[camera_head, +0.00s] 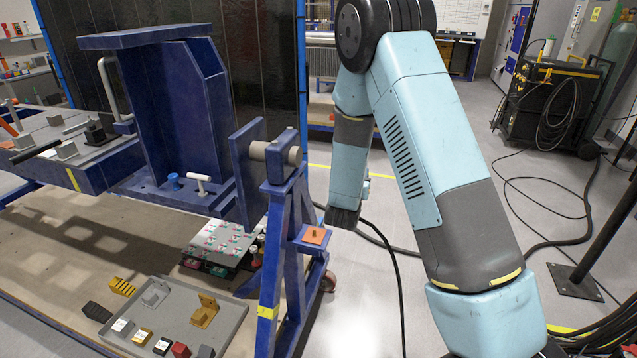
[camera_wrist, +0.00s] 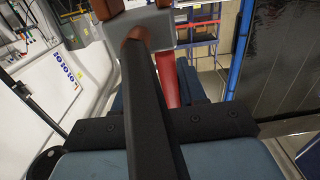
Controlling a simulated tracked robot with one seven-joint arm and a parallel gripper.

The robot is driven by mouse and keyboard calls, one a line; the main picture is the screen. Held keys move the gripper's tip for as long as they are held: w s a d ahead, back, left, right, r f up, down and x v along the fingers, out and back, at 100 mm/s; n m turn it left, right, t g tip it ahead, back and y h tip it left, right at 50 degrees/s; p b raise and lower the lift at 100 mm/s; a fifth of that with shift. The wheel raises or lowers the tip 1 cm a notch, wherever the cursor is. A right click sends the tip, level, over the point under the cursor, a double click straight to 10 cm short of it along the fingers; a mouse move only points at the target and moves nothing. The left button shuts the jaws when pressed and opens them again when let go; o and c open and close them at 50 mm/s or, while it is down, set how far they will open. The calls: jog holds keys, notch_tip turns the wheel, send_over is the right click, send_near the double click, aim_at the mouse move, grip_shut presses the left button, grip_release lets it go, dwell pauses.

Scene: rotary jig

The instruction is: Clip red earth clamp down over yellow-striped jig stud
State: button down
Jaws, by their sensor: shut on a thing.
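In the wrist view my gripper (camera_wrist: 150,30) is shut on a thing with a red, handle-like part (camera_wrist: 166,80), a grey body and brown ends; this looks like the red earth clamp. A dark finger covers part of it. In the head view my forearm hangs down right of the jig stand, and I cannot make out the clamp there. The blue rotary jig (camera_head: 185,95) stands at left. The clamp is not seen touching any stud.
The blue stand (camera_head: 270,270) is beside my arm. A grey tray (camera_head: 225,328) of small blocks lies on the wooden platform, with a yellow-striped block (camera_head: 122,287) at its edge. Black cables (camera_head: 395,265) cross the floor. A welding machine (camera_head: 550,100) stands at back right.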

jog(key=s+a, duration=0.5)
jog(key=a, duration=0.8)
jog(key=shift+r+m, duration=0.3)
jog(key=shift+r, duration=0.05)
notch_tip(320, 180, down, 8)
dwell(0.8)
jog(key=shift+f, duration=0.35)
dwell(1.2)
jog(key=c, duration=0.6)
grip_release()
jog(key=shift+o, duration=0.2)
jog(key=shift+s, duration=0.1)
